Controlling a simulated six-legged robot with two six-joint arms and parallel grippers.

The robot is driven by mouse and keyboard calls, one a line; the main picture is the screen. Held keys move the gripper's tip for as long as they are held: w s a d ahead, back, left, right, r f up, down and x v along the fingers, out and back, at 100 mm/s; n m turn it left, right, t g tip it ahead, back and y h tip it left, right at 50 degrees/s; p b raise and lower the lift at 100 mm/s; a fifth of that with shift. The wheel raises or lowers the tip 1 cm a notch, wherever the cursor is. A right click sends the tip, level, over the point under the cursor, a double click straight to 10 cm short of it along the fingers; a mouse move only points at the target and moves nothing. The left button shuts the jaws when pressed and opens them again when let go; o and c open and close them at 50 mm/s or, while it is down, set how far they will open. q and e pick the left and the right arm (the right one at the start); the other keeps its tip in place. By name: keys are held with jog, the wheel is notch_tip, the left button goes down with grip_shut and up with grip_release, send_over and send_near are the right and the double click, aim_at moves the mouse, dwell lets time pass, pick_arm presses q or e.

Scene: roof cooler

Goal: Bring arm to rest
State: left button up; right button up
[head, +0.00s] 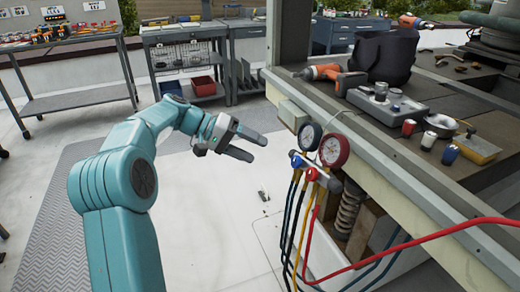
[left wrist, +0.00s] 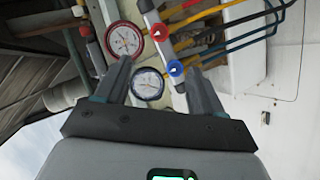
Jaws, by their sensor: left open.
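My left arm comes in from the left in the head view, bent at the elbow. My left gripper (head: 249,146) is open and empty, its fingers pointing right toward a gauge manifold (head: 316,172). The manifold has a dark blue-rimmed gauge (head: 309,136) and a red gauge (head: 334,151), and appears apart from the fingers. In the left wrist view the red gauge (left wrist: 124,40) and the blue gauge (left wrist: 148,84) show beyond and between the open fingers (left wrist: 158,80). My right gripper is not in view.
Red, yellow and blue hoses (head: 330,272) hang from the manifold. A workbench (head: 420,165) at right holds an orange drill (head: 322,72), a black bag (head: 383,55) and small canisters. A cart (head: 70,100) and tool benches stand behind. The pale floor below the gripper is mostly clear.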

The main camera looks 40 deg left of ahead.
pick_arm(q)
jog(key=shift+f, duration=0.15)
dwell(0.3)
jog(key=w+d+f+n+g+y, duration=0.15)
jog(key=d+f, duration=0.25)
jog(key=f, duration=0.5)
jog(key=w+d+f+n+g, duration=0.1)
jog(key=w+d+f, duration=0.15)
jog(key=f, duration=0.65)
jog(key=s+d+f+m+g+y, duration=0.1)
jog(key=s+d+f+g, duration=0.1)
jog(key=s+d+f, duration=0.35)
jog(key=s+d+f+m+g+y, duration=0.1)
jog(key=s+d+f+g, duration=0.15)
jog(key=d+f, duration=0.55)
jog(key=s+d+f+m+g+y, duration=0.1)
jog(key=s+d+f, duration=0.45)
jog(key=f, duration=0.35)
jog(key=s+d+m+p, duration=0.1)
jog(key=s+d+m, duration=0.3)
jog(key=s+d, duration=0.55)
notch_tip(320, 180, up, 21)
jog(key=p, duration=2.2)
jog(key=shift+a+f, duration=0.2)
jog(key=shift+a, duration=0.25)
